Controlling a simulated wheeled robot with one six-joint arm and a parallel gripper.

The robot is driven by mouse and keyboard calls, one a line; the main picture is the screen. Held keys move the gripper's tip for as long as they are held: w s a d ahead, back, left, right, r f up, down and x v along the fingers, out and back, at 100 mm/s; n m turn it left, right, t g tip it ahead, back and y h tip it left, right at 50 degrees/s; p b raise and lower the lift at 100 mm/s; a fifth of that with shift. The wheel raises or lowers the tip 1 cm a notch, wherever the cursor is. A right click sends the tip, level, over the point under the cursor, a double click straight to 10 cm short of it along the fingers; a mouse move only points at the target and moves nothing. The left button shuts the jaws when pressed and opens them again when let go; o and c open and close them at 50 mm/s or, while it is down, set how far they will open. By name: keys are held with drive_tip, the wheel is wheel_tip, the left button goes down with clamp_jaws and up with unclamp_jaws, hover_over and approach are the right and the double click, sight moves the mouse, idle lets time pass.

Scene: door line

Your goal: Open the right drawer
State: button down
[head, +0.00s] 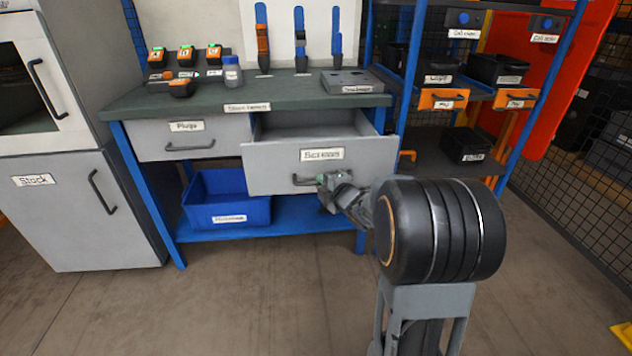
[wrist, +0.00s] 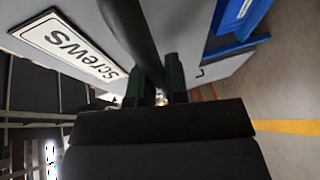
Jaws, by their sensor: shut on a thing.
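The right drawer (head: 375,165) of the workbench is grey and stands pulled out, with its open top and part of its empty-looking inside visible in the head view. Its label is blurred there; in the wrist view the label (wrist: 68,47) reads "Screws". The drawer's bar handle (head: 304,180) is dark and sits at the lower middle of the front. My gripper (head: 326,182) is at this handle and shut on it. In the wrist view the handle (wrist: 133,35) runs between the two dark fingers of my gripper (wrist: 158,92).
The left drawer (head: 150,146), labelled Plugs, is shut. A blue bin (head: 226,202) sits on the lower shelf. A grey cabinet (head: 80,210) stands at the left. A rack with bins (head: 496,70) and a mesh fence (head: 570,215) are at the right. Floor in front is clear.

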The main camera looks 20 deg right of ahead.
drive_tip(key=shift+s+a, duration=0.15)
drive_tip(key=shift+s, duration=0.3)
drive_tip(key=c, duration=1.1)
unclamp_jaws()
drive_tip(key=shift+c, duration=0.2)
drive_tip(key=v, duration=1.3)
drive_tip(key=shift+s, duration=0.35)
drive_tip(key=shift+r, duration=0.1)
